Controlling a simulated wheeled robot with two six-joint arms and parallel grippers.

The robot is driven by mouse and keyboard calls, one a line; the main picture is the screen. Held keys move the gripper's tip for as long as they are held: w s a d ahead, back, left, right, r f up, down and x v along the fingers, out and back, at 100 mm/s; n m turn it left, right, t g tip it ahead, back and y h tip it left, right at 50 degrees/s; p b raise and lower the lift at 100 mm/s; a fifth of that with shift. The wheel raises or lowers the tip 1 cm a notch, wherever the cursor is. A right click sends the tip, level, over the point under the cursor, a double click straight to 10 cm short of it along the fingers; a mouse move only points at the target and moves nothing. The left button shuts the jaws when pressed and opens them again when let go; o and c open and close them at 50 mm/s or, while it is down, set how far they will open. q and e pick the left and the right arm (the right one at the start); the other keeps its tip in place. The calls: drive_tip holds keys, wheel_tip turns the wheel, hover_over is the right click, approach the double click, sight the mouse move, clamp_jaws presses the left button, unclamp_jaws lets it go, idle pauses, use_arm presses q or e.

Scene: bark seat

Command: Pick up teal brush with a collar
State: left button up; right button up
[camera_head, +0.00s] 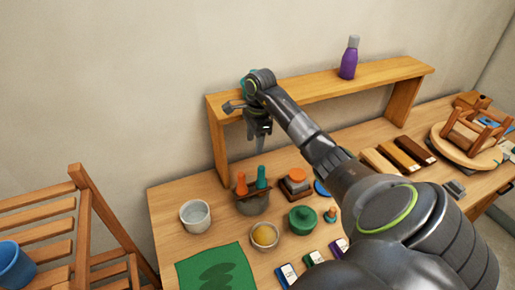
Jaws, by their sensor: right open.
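A teal brush (262,177) stands upright, handle up, in a dark pot (252,203) on the table. An orange brush (241,184) stands beside it in the same pot. The lower parts of both are hidden inside the pot, and a collar is too small to make out. My right gripper (258,134) is open and points down above the pot, apart from both handles, in front of the raised shelf. My left gripper is not in view.
A raised wooden shelf (310,91) with a purple bottle (349,58) spans the table's back. A small stool (477,125) stands at right.

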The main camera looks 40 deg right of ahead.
sight(260, 167)
drive_tip(key=shift+g+h, duration=0.3)
drive_tip(key=shift+g, duration=0.1)
drive_tip(key=f+b, duration=0.3)
drive_tip(key=b, duration=0.1)
drive_tip(key=d+f+b, duration=0.1)
drive_tip(key=f+b, duration=0.7)
drive_tip(key=shift+s+d, duration=0.2)
drive_tip(key=shift+s, duration=0.2)
drive_tip(key=shift+s+f+b, duration=0.1)
drive_tip(key=shift+f+b, duration=0.65)
drive_tip(key=shift+b, duration=0.05)
drive_tip(key=shift+s+d+f+b, duration=0.15)
drive_tip(key=shift+f+b, duration=0.3)
drive_tip(key=shift+f, duration=0.5)
drive_tip(key=shift+w+d+f+b, duration=0.1)
drive_tip(key=shift+f+b, duration=0.35)
drive_tip(key=shift+f, duration=0.45)
drive_tip(key=shift+s, duration=0.1)
drive_tip(key=c, duration=1.1)
clamp_jaws()
